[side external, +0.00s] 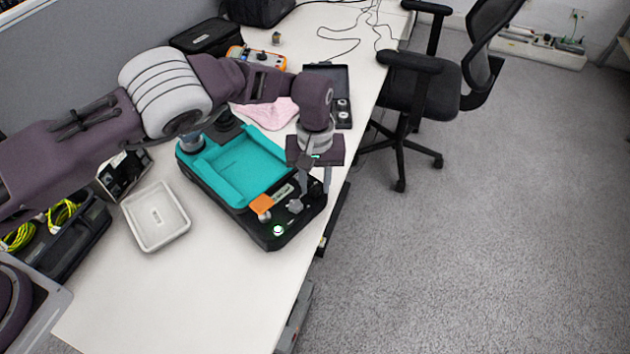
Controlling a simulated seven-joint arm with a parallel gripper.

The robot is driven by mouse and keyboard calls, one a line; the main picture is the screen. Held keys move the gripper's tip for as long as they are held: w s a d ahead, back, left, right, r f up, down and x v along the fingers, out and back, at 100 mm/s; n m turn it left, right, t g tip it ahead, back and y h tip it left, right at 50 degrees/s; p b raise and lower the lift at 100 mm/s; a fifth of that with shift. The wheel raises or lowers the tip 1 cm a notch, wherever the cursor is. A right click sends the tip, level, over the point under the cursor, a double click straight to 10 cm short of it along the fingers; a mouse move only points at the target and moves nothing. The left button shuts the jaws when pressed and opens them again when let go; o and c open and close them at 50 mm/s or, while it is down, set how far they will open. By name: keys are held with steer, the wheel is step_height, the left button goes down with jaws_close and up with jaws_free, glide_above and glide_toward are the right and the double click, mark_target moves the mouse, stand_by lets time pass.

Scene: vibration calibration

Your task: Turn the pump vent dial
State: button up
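A black device with a teal tray top (235,165) stands on the white table. Its front panel carries an orange square (261,204), a grey knob (295,206) that looks like a dial, and a white round button with a green ring (278,230). I cannot read labels to tell which control is the pump vent dial. My gripper (315,190) points down over the right end of the panel, just right of and above the grey knob. Its two fingers are apart with nothing visible between them. I cannot tell whether a finger touches the panel.
A pale empty tray (155,216) lies left of the device. A pink cloth (268,113), an orange meter (257,58) and a black open case (343,110) lie behind. The table's right edge is close to my gripper. The front table area is clear.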

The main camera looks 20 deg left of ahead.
mark_target(315, 187)
steer(key=shift+o, duration=0.5)
step_height(315, 187, up, 7)
steer(key=shift+r, duration=0.1)
stand_by(0.3)
